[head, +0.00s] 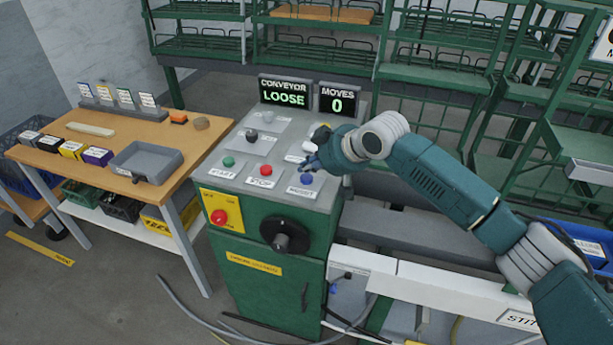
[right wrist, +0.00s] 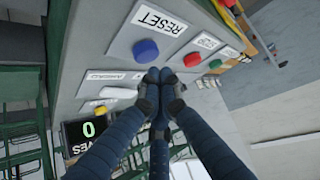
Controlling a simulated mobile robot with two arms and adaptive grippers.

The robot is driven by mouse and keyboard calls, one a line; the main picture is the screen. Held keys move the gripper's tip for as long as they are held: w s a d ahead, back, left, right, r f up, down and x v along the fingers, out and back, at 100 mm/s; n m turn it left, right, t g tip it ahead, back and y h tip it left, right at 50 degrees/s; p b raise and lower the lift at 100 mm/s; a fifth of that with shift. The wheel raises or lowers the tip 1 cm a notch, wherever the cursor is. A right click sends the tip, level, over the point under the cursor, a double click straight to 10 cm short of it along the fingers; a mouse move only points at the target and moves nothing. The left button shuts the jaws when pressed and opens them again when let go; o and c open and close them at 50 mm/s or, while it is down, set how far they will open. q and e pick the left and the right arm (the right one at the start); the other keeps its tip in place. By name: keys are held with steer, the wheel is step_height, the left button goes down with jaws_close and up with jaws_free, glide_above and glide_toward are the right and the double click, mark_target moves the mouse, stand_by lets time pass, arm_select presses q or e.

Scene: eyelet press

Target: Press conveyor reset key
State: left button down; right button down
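The blue reset key (head: 306,179) is a round button on the sloped grey console top, at its front right. In the right wrist view, the blue key (right wrist: 145,50) sits beside a white label reading RESET (right wrist: 160,20). My right gripper (head: 312,164) is over the console just behind the blue key. In the right wrist view, the right gripper (right wrist: 155,76) has its fingertips together, with nothing seen between them. The tips appear close to the blue key; I cannot tell whether they touch it. My left gripper is not in view.
A red stop button (head: 266,170) and a green start button (head: 228,161) are left of the blue key. A white lever (right wrist: 117,93) is close to my fingers. Displays read CONVEYOR LOOSE (head: 284,92) and MOVES 0 (head: 337,99). A wooden table (head: 190,140) stands at left.

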mark_target(308, 179)
steer(key=shift+f, duration=0.15)
stand_by(0.5)
steer(key=shift+f, duration=0.25)
steer(key=shift+f, duration=0.6)
stand_by(0.6)
stand_by(0.3)
steer(key=shift+r+p, duration=0.95)
steer(key=shift+p, duration=0.25)
step_height(308, 179, up, 5)
steer(key=p, duration=0.5)
steer(key=shift+r, duration=0.1)
